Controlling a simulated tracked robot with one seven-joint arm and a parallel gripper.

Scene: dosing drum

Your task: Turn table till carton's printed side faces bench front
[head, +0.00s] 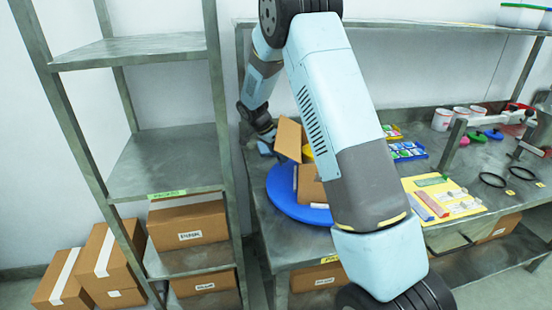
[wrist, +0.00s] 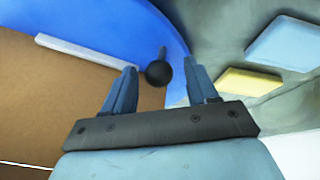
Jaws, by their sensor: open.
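The blue round table (head: 285,197) lies on the metal bench, partly hidden behind my arm. On it stands an open brown carton (head: 309,187) with a raised flap (head: 289,138) and something yellow (head: 308,151) at its top. Which side is printed I cannot tell. In the wrist view the carton (wrist: 60,95) fills the left, with a white strip along it, over the blue table (wrist: 115,18). A black round knob (wrist: 158,74) shows between or just beyond the fingers of my gripper (wrist: 163,70). My gripper is open; contact with the knob is unclear.
A yellow board (head: 442,197) with small items and a blue tray (head: 406,150) lie right of my arm. A light blue piece (wrist: 287,44) and a yellow piece (wrist: 249,81) show beside the table. A metal rack (head: 160,160) with boxes stands left.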

